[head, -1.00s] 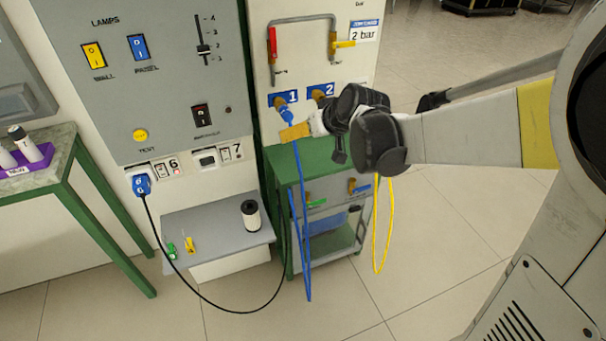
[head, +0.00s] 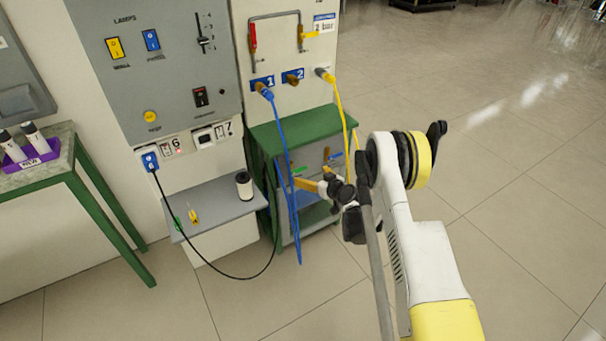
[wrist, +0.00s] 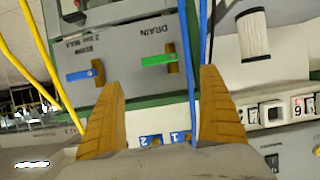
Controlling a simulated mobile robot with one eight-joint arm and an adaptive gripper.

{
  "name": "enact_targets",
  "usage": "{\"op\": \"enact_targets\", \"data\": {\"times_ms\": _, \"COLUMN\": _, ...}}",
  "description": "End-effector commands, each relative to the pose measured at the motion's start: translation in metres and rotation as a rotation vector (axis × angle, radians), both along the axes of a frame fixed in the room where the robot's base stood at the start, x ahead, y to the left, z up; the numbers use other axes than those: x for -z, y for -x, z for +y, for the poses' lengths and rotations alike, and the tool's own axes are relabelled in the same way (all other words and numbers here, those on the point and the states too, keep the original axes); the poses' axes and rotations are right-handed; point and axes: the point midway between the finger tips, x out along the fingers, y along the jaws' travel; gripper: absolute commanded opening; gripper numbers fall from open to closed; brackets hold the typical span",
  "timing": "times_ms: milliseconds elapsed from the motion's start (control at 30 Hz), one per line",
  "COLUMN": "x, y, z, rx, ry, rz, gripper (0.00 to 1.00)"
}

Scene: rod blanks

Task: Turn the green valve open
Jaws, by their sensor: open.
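The green valve (wrist: 158,60) has a green lever on a brass body, on a grey panel beside the DRAIN label. Its lever lies roughly level in the wrist view. In the head view, the green lever (head: 300,170) shows on the front of the green-topped cart, close to my fingers. My gripper (head: 312,182) is open and empty in front of the cart. In the wrist view, my two ochre fingers (wrist: 163,80) stand wide apart, with the green valve between and beyond their tips. I see no contact with it.
A blue-handled valve (wrist: 85,74) sits left of the green one in the wrist view. Blue hoses (head: 285,170) hang just left of my gripper, and a yellow hose (head: 341,105) hangs behind it. A grey shelf (head: 215,212) stands left. Floor at right is clear.

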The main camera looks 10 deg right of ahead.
Motion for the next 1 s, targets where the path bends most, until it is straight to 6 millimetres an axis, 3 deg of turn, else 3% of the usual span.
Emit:
{"op": "enact_targets", "data": {"times_ms": 533, "x": 0.038, "y": -0.082, "z": 0.027, "rx": -0.001, "ry": 0.001, "rz": 0.000, "gripper": 0.90}}
{"op": "enact_targets", "data": {"times_ms": 933, "x": 0.039, "y": -0.091, "z": 0.030, "rx": 0.000, "ry": 0.000, "rz": 0.000, "gripper": 0.90}}
{"op": "enact_targets", "data": {"times_ms": 967, "x": 0.039, "y": -0.091, "z": 0.030, "rx": 0.000, "ry": 0.000, "rz": 0.000, "gripper": 0.88}}
{"op": "enact_targets", "data": {"times_ms": 1000, "x": 0.039, "y": -0.091, "z": 0.030, "rx": 0.000, "ry": 0.000, "rz": 0.000, "gripper": 0.75}}
